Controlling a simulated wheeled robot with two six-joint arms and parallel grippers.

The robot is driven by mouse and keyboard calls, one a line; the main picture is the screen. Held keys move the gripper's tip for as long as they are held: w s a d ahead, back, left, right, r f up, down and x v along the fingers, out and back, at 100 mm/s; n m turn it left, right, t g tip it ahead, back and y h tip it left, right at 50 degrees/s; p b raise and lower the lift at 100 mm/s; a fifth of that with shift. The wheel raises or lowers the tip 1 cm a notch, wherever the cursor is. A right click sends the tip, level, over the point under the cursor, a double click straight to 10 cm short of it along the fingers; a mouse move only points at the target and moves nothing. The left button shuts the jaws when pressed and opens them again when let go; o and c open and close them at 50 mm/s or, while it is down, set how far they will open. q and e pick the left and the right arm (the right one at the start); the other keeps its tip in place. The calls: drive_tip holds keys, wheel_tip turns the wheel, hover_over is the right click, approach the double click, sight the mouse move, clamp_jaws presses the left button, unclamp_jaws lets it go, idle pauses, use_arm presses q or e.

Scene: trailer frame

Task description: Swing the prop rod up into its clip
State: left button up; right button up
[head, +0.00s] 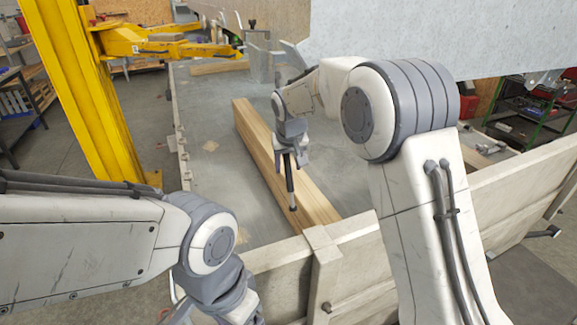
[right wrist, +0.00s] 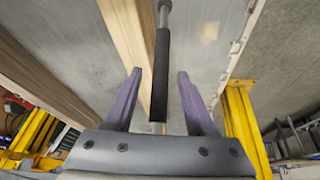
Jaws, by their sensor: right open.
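The prop rod is a thin metal bar with a black sleeve (right wrist: 161,85). In the right wrist view it runs lengthwise between the two purple fingers of my right gripper (right wrist: 158,95). The fingers are open, with a gap on each side of the sleeve. In the head view the rod (head: 290,182) hangs below my right gripper (head: 290,152), above or beside a long wooden beam. The rod's upper end is hidden by my gripper. I cannot make out the clip. My left arm enters at lower left, and its gripper is outside the picture.
The wooden beam (head: 262,150) lies along the grey trailer bed (head: 215,130). Wooden side boards (head: 350,255) border the bed at the front. A yellow lift post (head: 85,90) stands at left. A pale panel (head: 420,30) hangs over the bed at upper right.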

drive_tip(key=shift+x, duration=1.1)
clamp_jaws()
idle(0.7)
